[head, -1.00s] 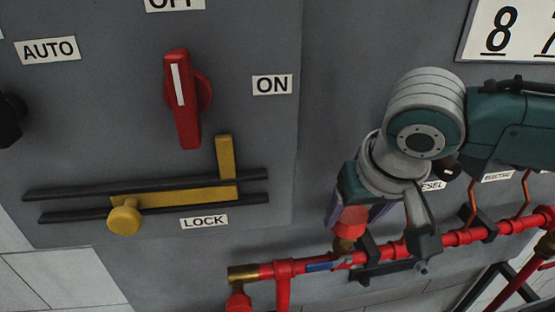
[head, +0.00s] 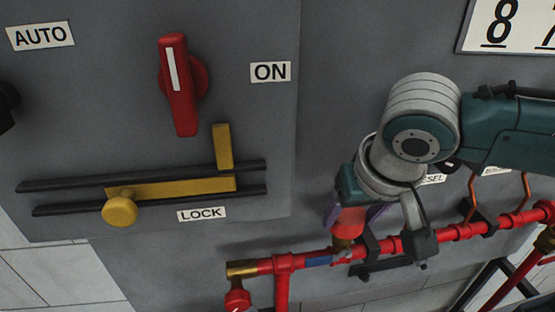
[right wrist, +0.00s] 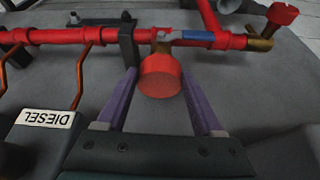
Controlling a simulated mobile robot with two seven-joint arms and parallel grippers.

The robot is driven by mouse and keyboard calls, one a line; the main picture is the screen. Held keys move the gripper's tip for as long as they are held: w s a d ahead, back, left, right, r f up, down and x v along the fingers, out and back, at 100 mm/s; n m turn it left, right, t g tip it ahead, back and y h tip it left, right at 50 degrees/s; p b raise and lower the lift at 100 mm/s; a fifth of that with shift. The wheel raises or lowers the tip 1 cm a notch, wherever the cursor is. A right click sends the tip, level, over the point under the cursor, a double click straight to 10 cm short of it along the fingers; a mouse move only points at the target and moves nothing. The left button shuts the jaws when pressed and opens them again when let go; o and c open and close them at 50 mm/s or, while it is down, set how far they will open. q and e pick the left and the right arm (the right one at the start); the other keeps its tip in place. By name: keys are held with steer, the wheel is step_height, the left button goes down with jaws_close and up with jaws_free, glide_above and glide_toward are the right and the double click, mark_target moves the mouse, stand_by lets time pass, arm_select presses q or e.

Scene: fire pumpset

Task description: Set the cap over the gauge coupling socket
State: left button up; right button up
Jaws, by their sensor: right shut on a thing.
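My right gripper (head: 358,222) is shut on a red round cap (head: 349,221). In the right wrist view the cap (right wrist: 160,76) sits between the two purple fingers (right wrist: 160,98). Directly below the cap in the head view is a short brass coupling socket (head: 341,244) on the red pipe. In the right wrist view a bit of this brass socket (right wrist: 160,47) shows beyond the cap, in line with it. The cap hides most of the socket, and I cannot tell whether the two touch. My left gripper is not in view.
The red pipe (head: 440,235) runs along the grey panel, with a black bracket (head: 368,246) close to the gripper and a brass end fitting (head: 242,268) at left. A DIESEL label (right wrist: 47,118) is near. A red switch (head: 180,85) and yellow lock bar (head: 170,187) are clear of the arm.

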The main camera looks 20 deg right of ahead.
steer(key=shift+f, duration=0.25)
stand_by(0.3)
steer(key=o, duration=1.5)
steer(key=v, duration=1)
steer(key=shift+b, duration=0.4)
